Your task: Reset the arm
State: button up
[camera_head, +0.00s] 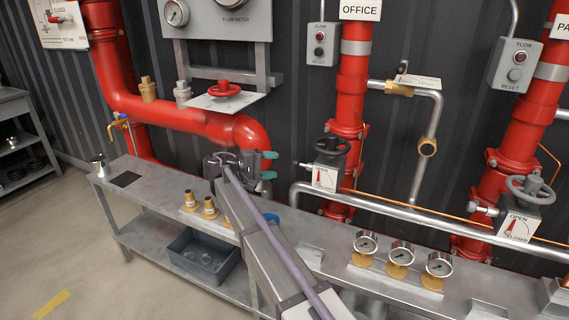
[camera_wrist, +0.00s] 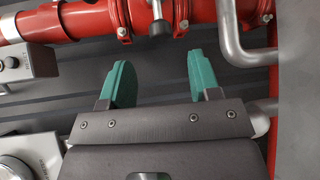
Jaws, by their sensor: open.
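My gripper (camera_head: 266,165) is at the end of my arm, which reaches up from the lower middle of the head view. Its two green fingertips are apart and nothing shows between them. It is in front of the red pipe elbow (camera_head: 254,138), above the metal bench. In the wrist view my gripper (camera_wrist: 156,82) also shows open and empty, with a dark ribbed wall and red pipe (camera_wrist: 88,16) beyond it. I cannot tell the exact gap between the gripper and the pipe.
A red handwheel (camera_head: 222,89) is above the gripper. A dark valve handwheel (camera_head: 332,146) stands to the right. The bench (camera_head: 150,190) holds brass fittings (camera_head: 209,208) and pressure gauges (camera_head: 402,253). A grey bin (camera_head: 204,258) sits on the lower shelf.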

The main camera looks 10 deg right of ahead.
jog(key=s+d+f+m+g+y, duration=0.1)
jog(key=s+f+y, duration=0.4)
jog(key=s, duration=0.6)
jog(key=s+d+f+m+y, duration=0.15)
jog(key=s+f+y, duration=0.4)
jog(key=s, duration=0.55)
jog(key=s+d+f+g+y, duration=0.15)
jog(key=s+f+y, duration=0.35)
jog(key=s, duration=0.7)
notch_tip(320, 180, up, 21)
jog(key=d+p, duration=0.2)
jog(key=p, duration=1.8)
jog(key=shift+w+m+y, duration=0.2)
jog(key=shift+m+y, duration=0.15)
jog(key=shift+d, duration=0.1)
